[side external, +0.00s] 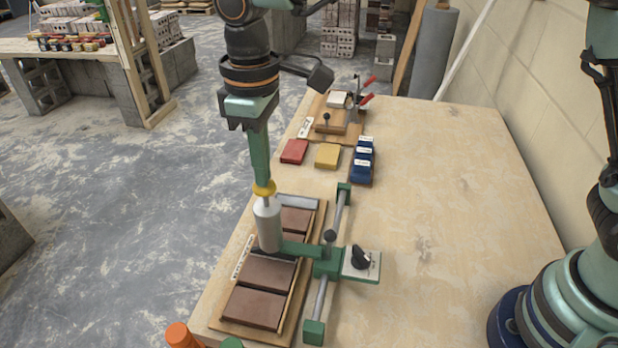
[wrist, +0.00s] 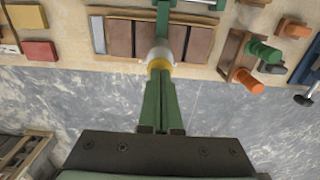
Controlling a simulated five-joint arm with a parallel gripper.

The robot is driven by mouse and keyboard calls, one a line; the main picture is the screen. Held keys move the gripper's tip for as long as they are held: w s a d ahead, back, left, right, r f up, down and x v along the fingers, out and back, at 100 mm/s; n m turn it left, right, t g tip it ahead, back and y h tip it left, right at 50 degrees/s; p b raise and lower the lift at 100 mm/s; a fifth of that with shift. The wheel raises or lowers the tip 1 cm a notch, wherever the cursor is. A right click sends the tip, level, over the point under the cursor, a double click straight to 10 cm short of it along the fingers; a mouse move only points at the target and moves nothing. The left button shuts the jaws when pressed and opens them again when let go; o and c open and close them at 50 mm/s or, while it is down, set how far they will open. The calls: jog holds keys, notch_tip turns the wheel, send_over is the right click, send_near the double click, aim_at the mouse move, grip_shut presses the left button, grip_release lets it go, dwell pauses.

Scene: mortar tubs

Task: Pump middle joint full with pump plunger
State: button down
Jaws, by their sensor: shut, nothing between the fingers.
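My gripper (side external: 262,180) is shut, its green fingers pointing down with their tips at the yellow plunger knob (side external: 265,189). The knob tops a white pump cylinder (side external: 268,225), with a short rod between them. In the wrist view my gripper (wrist: 160,77) also meets the yellow knob (wrist: 159,66); I cannot tell how firmly they touch. The pump stands upright on a green carriage (side external: 328,264) that spans a rail. Below are brown bricks (side external: 267,271) in a wooden tray (side external: 222,322). The cylinder and carriage hide the middle joint and the nozzle.
A dial box (side external: 361,264) sits on the carriage's right. Red (side external: 294,151), yellow (side external: 327,155) and blue blocks (side external: 362,168) lie beyond the tray. A clamp fixture (side external: 335,120) stands farther back. Orange and green handles (wrist: 249,80) are near the tray. The table's right side is clear.

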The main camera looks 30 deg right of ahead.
notch_tip(320, 180, up, 7)
dwell(1.0)
jog(key=s+d+r+m+t, duration=0.1)
jog(key=d+r+m+t, duration=0.2)
jog(key=d, duration=1.2)
jog(key=s+d+f+m+t, duration=0.1)
jog(key=s+d+f+m, duration=0.2)
jog(key=d, duration=0.3)
jog(key=s+d+f+m+t, duration=0.1)
jog(key=s+d+f+m, duration=0.2)
jog(key=s+d, duration=0.2)
jog(key=d, duration=0.2)
jog(key=shift+s+d+t, duration=0.2)
jog(key=shift+d+t, duration=0.1)
